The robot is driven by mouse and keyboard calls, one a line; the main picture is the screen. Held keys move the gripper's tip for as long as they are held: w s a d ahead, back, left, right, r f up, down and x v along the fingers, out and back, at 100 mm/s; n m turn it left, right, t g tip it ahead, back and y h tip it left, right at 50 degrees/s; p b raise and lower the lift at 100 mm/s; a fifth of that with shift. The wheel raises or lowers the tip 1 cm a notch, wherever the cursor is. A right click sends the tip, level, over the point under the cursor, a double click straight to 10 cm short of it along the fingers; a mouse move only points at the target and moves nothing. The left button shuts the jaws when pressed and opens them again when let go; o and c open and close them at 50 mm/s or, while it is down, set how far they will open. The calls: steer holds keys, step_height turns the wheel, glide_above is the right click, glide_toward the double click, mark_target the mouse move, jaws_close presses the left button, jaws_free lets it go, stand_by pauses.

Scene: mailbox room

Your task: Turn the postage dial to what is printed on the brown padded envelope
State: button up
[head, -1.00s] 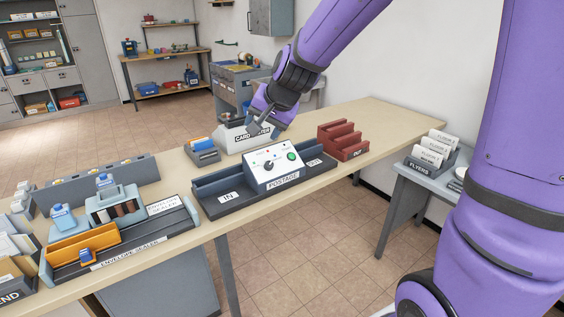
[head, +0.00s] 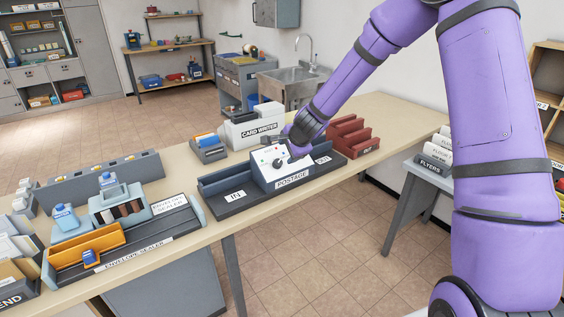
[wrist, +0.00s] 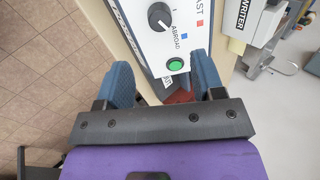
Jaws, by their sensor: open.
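The postage machine (head: 284,180) stands on the long table, with a white panel bearing a black dial (head: 278,163). In the wrist view the dial (wrist: 159,16) is near the top edge, with a white line on it. The panel reads "ABROAD" by a blue mark and "AST", partly cut off, by a red one. A green button (wrist: 175,64) sits below the dial. My gripper (wrist: 161,62) is open and empty, its fingers by the panel's button end, apart from the dial. In the head view my gripper (head: 296,150) partly covers the panel. I cannot make out a brown padded envelope.
The card writer (head: 252,132) stands behind the postage machine, and a red "OUT" rack (head: 353,138) to its right. The envelope sealer (head: 125,238) is at left. Brown and white envelopes (head: 12,272) stand in a tray at the far left. Bare table lies at the far right.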

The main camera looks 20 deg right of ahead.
mark_target(279, 162)
steer(key=x, duration=1)
steer(key=c, duration=0.9)
steer(key=shift+n, duration=0.4)
steer(key=n, duration=0.5)
steer(key=shift+n, duration=0.3)
steer(key=n, duration=0.5)
steer(key=shift+n+y, duration=0.3)
steer(key=shift+y, duration=0.1)
